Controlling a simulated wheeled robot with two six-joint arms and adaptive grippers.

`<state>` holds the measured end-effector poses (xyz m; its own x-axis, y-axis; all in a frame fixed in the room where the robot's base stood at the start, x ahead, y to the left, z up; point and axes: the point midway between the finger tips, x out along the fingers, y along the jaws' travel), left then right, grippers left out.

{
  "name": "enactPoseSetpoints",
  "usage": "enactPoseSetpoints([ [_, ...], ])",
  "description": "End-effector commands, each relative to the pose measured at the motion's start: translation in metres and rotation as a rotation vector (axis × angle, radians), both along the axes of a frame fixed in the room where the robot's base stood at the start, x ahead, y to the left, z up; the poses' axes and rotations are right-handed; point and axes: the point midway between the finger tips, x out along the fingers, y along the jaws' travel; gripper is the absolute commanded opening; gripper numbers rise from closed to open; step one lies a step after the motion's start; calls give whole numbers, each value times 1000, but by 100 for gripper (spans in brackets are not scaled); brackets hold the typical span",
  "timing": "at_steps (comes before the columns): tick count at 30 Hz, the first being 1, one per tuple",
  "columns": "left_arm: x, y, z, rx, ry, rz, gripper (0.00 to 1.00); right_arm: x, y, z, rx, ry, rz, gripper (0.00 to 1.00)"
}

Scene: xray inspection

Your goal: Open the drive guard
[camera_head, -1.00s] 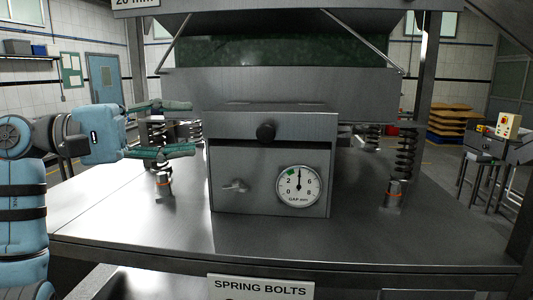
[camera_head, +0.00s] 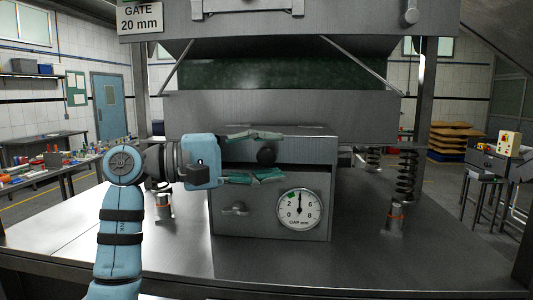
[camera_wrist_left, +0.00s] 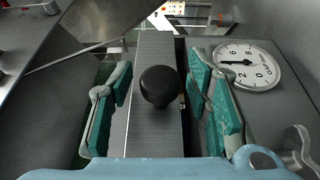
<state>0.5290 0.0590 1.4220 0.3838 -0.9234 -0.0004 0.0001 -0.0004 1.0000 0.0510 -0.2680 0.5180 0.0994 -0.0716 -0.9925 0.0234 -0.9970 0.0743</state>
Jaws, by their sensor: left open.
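The drive guard appears to be the grey metal box (camera_head: 225,205) under the machine, with a lid or upper front flap (camera_head: 315,150) that looks closed. A black round knob (camera_head: 266,155) stands out from its upper front. My left gripper (camera_head: 281,154) is open at the box front, one finger above the knob and one below. In the left wrist view the knob (camera_wrist_left: 158,87) lies between the two green-padded fingers, with gaps on both sides. A dial gauge (camera_head: 299,209) and a small latch-like handle (camera_head: 234,209) sit on the lower front. My right gripper is out of view.
Coil springs (camera_head: 407,175) stand on the metal deck (camera_head: 370,245) at the sides of the box. The heavy machine body (camera_head: 280,104) hangs over the box. The deck in front is clear. A cluttered bench (camera_head: 60,168) is at the left.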

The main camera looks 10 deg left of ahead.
Motion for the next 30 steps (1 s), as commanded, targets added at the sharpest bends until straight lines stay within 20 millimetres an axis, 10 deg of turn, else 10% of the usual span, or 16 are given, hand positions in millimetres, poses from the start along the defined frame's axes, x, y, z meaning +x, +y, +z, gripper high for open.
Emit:
enactPoseSetpoints([
  [6, 0, -1, -1, 0, 0, -1, 45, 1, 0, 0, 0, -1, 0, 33],
  [15, 0, -1, -1, 0, 0, -1, 0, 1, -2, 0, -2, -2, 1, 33],
  [30, -2, -1, 17, 1, 64, -2, 0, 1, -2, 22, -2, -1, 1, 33],
])
